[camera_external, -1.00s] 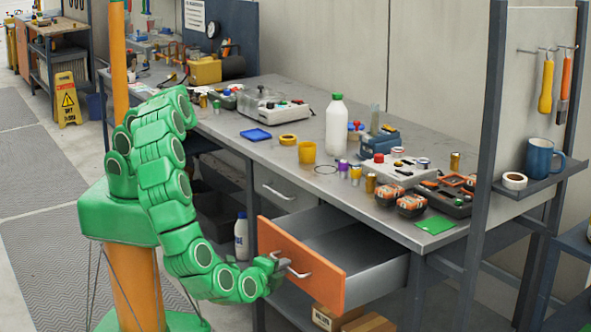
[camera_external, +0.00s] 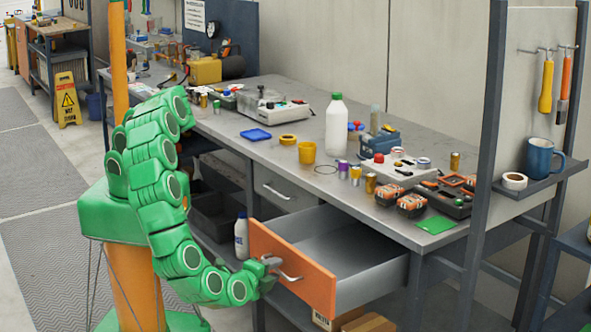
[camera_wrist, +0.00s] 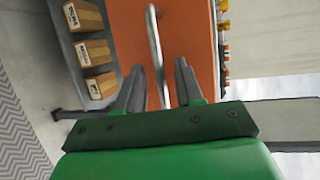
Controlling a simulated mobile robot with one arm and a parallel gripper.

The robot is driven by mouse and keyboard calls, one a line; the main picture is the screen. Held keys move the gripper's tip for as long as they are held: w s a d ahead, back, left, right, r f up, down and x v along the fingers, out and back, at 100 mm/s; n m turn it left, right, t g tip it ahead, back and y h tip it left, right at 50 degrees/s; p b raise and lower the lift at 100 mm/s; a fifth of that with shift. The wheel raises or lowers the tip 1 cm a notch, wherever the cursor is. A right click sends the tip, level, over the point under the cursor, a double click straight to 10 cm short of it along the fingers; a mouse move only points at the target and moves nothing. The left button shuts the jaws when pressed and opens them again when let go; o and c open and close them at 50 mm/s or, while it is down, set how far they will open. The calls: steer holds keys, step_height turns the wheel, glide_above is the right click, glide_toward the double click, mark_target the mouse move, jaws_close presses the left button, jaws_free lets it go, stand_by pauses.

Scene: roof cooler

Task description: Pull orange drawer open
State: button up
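The orange drawer (camera_external: 292,265) stands well out from under the workbench, and its grey inside (camera_external: 345,240) shows empty. Its metal bar handle (camera_external: 290,277) is on the orange front. My gripper (camera_external: 272,263) is at the left end of the handle in the external view. In the wrist view, the fingers of my gripper (camera_wrist: 159,66) are apart on either side of the handle (camera_wrist: 155,42), with gaps showing. The orange front (camera_wrist: 185,35) fills the middle of that view. Whether a finger touches the bar is hard to tell.
The workbench top (camera_external: 330,187) holds several tools, a white bottle (camera_external: 336,124) and a yellow cup (camera_external: 307,152). A closed grey drawer (camera_external: 282,190) is left of the orange one. Cardboard boxes (camera_external: 368,323) lie below.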

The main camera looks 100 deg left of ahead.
steer(key=shift+d, duration=0.15)
steer(key=v, duration=0.7)
steer(key=shift+d, duration=0.2)
steer(key=shift+s+r, duration=0.1)
steer(key=shift+s, duration=0.05)
